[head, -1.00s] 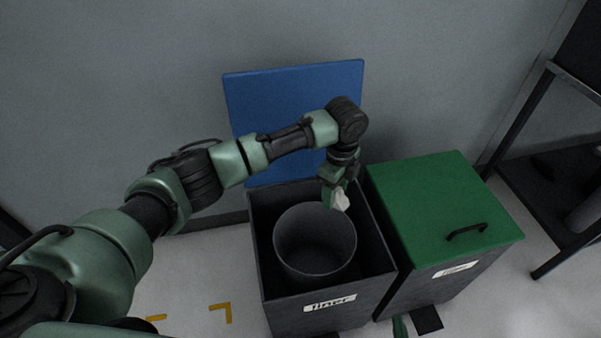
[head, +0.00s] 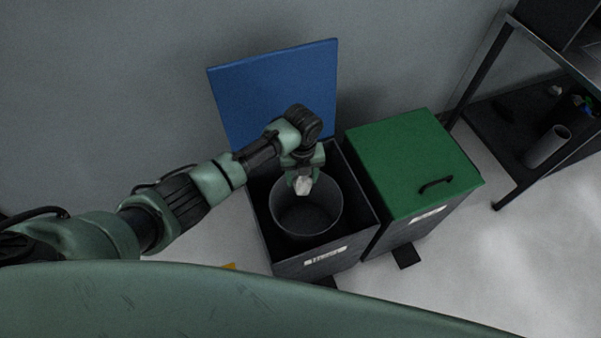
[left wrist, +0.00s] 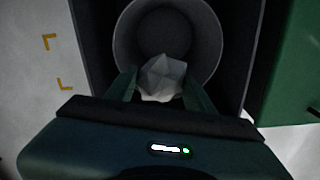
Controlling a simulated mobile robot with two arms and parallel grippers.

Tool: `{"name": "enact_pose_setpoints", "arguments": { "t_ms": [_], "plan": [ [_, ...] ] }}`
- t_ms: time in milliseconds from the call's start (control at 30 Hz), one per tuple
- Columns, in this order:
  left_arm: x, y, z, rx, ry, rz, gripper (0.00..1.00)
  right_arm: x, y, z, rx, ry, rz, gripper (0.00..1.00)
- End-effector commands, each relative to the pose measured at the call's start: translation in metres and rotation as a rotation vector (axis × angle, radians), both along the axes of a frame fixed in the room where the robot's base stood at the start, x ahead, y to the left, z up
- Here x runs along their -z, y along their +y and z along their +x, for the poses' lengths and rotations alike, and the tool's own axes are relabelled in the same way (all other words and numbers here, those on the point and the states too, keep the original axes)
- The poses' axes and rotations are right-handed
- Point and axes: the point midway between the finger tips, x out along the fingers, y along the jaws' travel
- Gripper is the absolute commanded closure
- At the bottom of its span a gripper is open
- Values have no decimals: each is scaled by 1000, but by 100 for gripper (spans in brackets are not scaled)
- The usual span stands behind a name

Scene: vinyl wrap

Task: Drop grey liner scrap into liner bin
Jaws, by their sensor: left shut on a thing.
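The grey liner scrap (head: 303,186) is a small pale crumpled lump; it also shows in the left wrist view (left wrist: 162,79). My left gripper (head: 303,180) is shut on it and points down over the open liner bin. In the left wrist view the scrap sits between the fingers, with the round inner bucket below and beyond it. The liner bin (head: 322,262) is a dark box with a white label on its front and its blue lid (head: 272,88) raised. The grey round bucket (head: 329,222) stands inside it and looks empty. My right gripper is not in view.
A second bin with a shut green lid (head: 408,160) and black handle stands directly right of the liner bin. A dark shelf rack (head: 487,66) stands at the far right with a grey roll on its lower shelf. A wall is behind the bins.

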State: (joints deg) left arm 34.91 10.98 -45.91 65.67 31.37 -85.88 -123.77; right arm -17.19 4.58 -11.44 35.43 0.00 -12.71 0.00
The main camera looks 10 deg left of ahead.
Motion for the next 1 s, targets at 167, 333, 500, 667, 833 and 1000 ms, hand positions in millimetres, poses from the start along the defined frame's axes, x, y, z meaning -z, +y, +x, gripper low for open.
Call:
{"name": "enact_pose_setpoints", "arguments": {
  "t_ms": [167, 333, 500, 667, 833, 1000],
  "plan": [
    [23, 0, 0, -1, 1, 0, 84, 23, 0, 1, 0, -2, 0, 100],
    [44, 0, 0, -1, 1, 0, 84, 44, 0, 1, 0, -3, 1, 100],
    [55, 0, 0, -1, 1, 0, 85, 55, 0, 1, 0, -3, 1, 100],
    [55, 0, 0, -1, 0, 0, 85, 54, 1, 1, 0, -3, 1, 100],
    [55, 0, 0, -2, 0, 1, 36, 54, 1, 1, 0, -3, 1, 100],
    [55, 0, 0, -2, 0, 1, 21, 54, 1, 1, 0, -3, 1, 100]
  ]
}}
